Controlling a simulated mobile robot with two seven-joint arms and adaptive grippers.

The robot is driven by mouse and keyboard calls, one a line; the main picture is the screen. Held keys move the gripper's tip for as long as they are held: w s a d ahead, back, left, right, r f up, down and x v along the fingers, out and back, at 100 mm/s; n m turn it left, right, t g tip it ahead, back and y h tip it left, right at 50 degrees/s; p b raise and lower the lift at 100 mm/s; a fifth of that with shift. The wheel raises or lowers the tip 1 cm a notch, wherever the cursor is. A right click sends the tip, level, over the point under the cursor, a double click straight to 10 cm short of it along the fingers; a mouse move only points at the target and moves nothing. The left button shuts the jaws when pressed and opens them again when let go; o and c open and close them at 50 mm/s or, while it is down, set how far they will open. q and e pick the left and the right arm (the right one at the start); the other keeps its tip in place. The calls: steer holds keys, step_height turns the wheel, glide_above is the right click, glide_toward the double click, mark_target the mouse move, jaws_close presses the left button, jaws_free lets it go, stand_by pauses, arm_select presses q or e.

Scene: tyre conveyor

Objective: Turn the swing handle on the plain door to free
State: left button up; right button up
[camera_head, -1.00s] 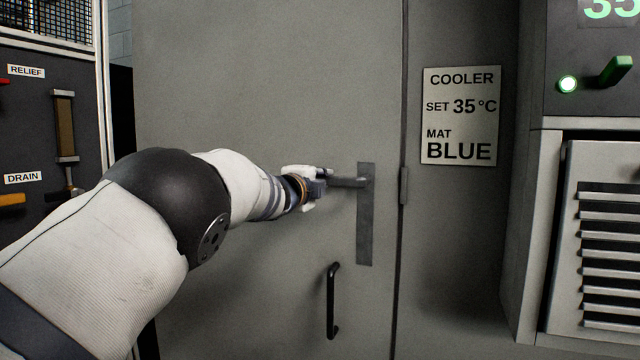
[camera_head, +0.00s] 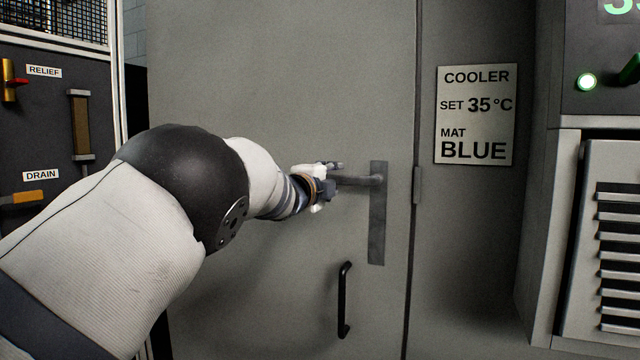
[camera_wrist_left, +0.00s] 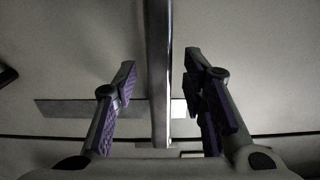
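The plain grey door (camera_head: 285,80) fills the middle of the head view. Its swing handle (camera_head: 358,180) points left, roughly level, from the top part of a dark upright plate (camera_head: 377,235). My left gripper (camera_head: 331,178) is at the handle's free end. In the left wrist view the handle's bar (camera_wrist_left: 159,75) runs between the two fingers of the left gripper (camera_wrist_left: 160,82). The fingers are apart, with a visible gap on each side of the bar. The gripper's own body partly hides the handle's end in the head view. My right gripper is not in view.
A black pull handle (camera_head: 344,300) is below the swing handle. A sign (camera_head: 476,115) reading COOLER, SET 35°C, MAT BLUE is right of the door. A louvred unit (camera_head: 615,240) stands at the right. A panel (camera_head: 45,130) with RELIEF and DRAIN labels is at the left.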

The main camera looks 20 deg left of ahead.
arm_select(q)
steer(key=s, duration=1)
steer(key=shift+s+a, duration=0.25)
steer(key=shift+s, duration=0.05)
steer(key=shift+r, duration=0.1)
steer(key=s+a+f+n+g+y, duration=0.1)
steer(key=s+f+n+g, duration=0.25)
steer(key=f, duration=1.05)
steer(key=s+a+f+n+g, duration=0.2)
steer(key=s+f+n+g, duration=0.15)
steer(key=f, duration=1.05)
steer(key=s+d+f+n+g+p, duration=0.1)
steer(key=s+f+n+g, duration=0.4)
steer(key=s+f, duration=1.3)
steer(key=s+d+f+n+g, duration=0.1)
steer(key=s+f+n+g, duration=0.1)
steer(key=s, duration=0.9)
steer(key=s+d+f+n+g, duration=0.2)
steer(key=s+g, duration=0.1)
steer(key=s, duration=0.8)
steer(key=s+d+f+n+g, duration=0.2)
steer(key=s+n+g, duration=0.1)
steer(key=s, duration=0.8)
steer(key=shift+d+f+p, duration=0.15)
steer(key=shift+d+p, duration=0.05)
steer(key=shift+p, duration=0.1)
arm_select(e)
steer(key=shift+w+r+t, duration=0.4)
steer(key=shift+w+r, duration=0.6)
